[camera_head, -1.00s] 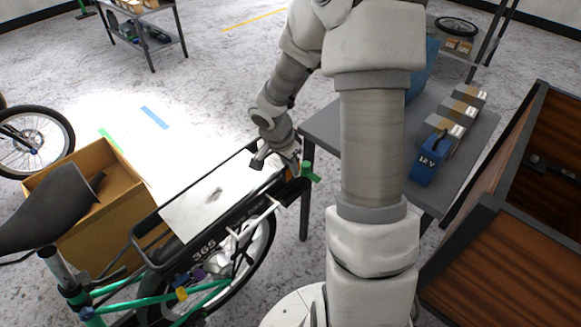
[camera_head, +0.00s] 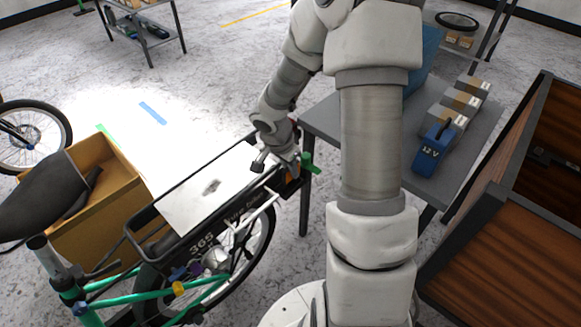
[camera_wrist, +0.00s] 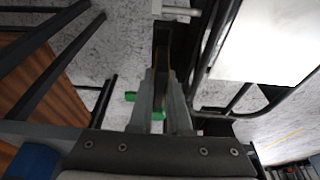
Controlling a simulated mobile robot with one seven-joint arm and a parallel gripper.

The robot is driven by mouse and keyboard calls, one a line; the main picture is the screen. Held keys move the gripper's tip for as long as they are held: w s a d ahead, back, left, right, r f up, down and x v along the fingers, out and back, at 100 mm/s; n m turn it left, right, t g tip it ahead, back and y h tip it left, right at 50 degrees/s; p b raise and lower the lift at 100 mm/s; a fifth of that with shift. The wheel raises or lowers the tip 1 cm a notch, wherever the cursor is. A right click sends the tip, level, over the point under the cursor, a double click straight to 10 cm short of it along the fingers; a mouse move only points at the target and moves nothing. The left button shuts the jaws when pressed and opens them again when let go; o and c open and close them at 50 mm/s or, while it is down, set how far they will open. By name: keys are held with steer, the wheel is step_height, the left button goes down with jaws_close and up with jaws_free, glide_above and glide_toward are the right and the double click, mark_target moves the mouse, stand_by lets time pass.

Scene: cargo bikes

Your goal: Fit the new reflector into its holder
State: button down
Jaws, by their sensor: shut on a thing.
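My gripper (camera_head: 283,163) is at the rear end of the black rack (camera_head: 236,203) on the green cargo bike. In the wrist view my gripper (camera_wrist: 163,82) has its fingers close together around a thin orange-brown piece, which looks like the reflector (camera_wrist: 171,76). Orange also shows below the fingers in the head view. A green part (camera_head: 308,162) sticks out just right of the fingers, and green shows beside and between them in the wrist view. The holder is not clearly visible at the dark rack end; I cannot tell whether the reflector is seated.
A white panel (camera_head: 208,187) lies on the rack. A grey table (camera_head: 465,140) with a blue 12V battery (camera_head: 432,150) and several boxes stands to the right. A wooden crate (camera_head: 480,240) is at far right, and a cardboard box (camera_head: 120,205) is left of the bike.

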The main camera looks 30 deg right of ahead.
mark_target(291, 178)
steer(key=shift+f+b, duration=1.1)
steer(key=shift+b, duration=0.1)
steer(key=shift+f+b, duration=0.9)
steer(key=shift+b, duration=0.25)
steer(key=shift+r, duration=0.15)
steer(key=shift+r+p, duration=0.55)
steer(key=shift+r, duration=0.25)
steer(key=shift+f+b, duration=0.95)
steer(key=shift+b, duration=0.2)
steer(key=shift+r, duration=0.25)
steer(key=shift+r+p, duration=0.55)
steer(key=shift+r, duration=0.15)
steer(key=shift+f+b, duration=0.95)
steer(key=shift+b, duration=0.2)
steer(key=c, duration=0.8)
jaws_free()
